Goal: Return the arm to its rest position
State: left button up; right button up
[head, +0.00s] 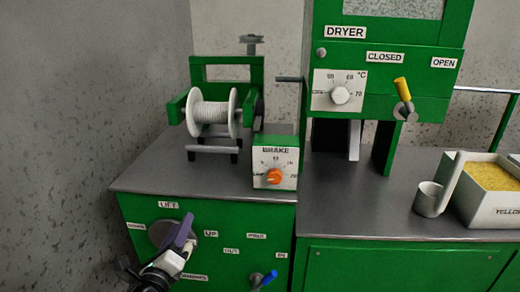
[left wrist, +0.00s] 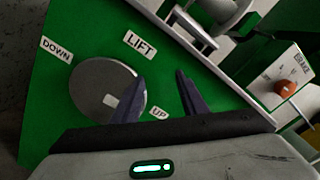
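My left gripper (head: 187,232) is in front of the green cabinet's face, over the right part of the grey round LIFT dial (head: 160,231). In the left wrist view the two dark purple fingers (left wrist: 158,88) stand apart with nothing between them. There the LIFT dial (left wrist: 92,92) shows a small white mark, and the left finger overlaps its right edge. I cannot tell whether the finger touches the dial. The DOWN label (left wrist: 56,49) is left of the dial and the UP label (left wrist: 159,113) is right of it. My right gripper is not in view.
A white cable spool (head: 210,112) sits in a green frame on the grey top. Beside it is the BRAKE box (head: 275,160) with an orange knob. A blue-handled lever (head: 264,280) is right of my gripper. The green dryer (head: 390,60) and a YELLOW bin (head: 484,207) stand at right.

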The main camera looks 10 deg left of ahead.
pick_arm(q)
jog(key=s+d+f+n+g, duration=0.1)
jog(key=s+f+n+g, duration=0.25)
jog(key=s+n, duration=0.4)
jog(key=s+d+f+n+g, duration=0.1)
jog(key=s+f+n+g, duration=0.25)
jog(key=s+n, duration=0.35)
jog(key=s+d+f+n+g, duration=0.2)
jog(key=s+f+n+g, duration=0.15)
jog(key=s+n, duration=0.4)
jog(key=s+d+n+g+h, duration=0.2)
jog(key=s+d+g, duration=0.25)
jog(key=s, duration=0.75)
jog(key=w+d+f+t+h, duration=0.3)
jog(key=w+d+f+t, duration=0.25)
jog(key=d, duration=0.25)
notch_tip(320, 180, up, 10)
jog(key=a+p, duration=0.1)
jog(key=p, duration=1.3)
jog(key=shift+s+f+y, duration=0.15)
jog(key=shift+s+y, duration=0.15)
jog(key=shift+s, duration=0.1)
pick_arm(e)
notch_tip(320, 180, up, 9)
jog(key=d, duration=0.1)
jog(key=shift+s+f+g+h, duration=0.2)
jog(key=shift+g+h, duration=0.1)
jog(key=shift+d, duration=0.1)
